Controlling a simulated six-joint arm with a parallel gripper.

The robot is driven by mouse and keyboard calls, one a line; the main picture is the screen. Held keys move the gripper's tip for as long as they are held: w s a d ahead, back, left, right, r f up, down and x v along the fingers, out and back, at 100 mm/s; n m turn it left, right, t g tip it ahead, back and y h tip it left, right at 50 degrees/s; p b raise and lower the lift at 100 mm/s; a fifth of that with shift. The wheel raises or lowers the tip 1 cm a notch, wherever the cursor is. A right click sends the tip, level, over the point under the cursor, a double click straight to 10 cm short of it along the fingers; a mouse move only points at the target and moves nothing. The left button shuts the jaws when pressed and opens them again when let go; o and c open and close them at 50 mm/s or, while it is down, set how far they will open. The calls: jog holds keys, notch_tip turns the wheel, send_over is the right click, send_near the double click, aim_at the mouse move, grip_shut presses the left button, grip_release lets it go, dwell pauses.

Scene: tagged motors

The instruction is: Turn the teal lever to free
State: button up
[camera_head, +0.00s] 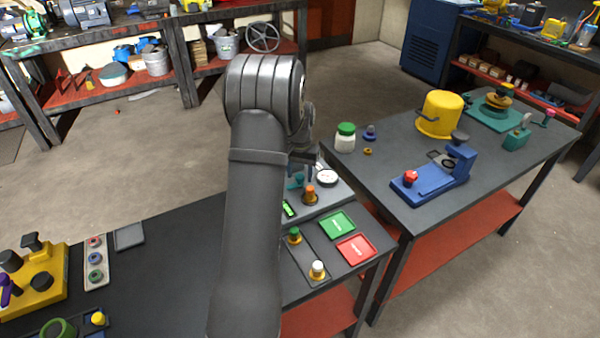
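A small teal part (296,180), which looks like the teal lever, shows on a grey panel (336,199) at the near table's far right corner. My arm hides part of it, and its setting cannot be read. My gripper (305,163) is just above and beside the teal part, mostly hidden behind my arm. I cannot tell whether the fingers touch the teal part or whether they are open. The panel also bears a round white gauge (327,178), an orange knob (309,195) and a small green display (289,208).
In front of the panel are a green tray (337,225), a red tray (356,248) and knobbed motors (317,270). A yellow fixture (38,285) stands at left. The right table holds a blue fixture (432,185), a yellow bucket (440,115) and a teal block (515,140).

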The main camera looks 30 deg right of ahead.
aim_at(300, 175)
jog(key=shift+r, duration=0.1)
notch_tip(300, 175, up, 17)
jog(key=shift+r, duration=0.15)
dwell(0.4)
dwell(0.4)
notch_tip(300, 175, down, 18)
jog(key=shift+r, duration=0.25)
jog(key=shift+r, duration=0.1)
dwell(0.4)
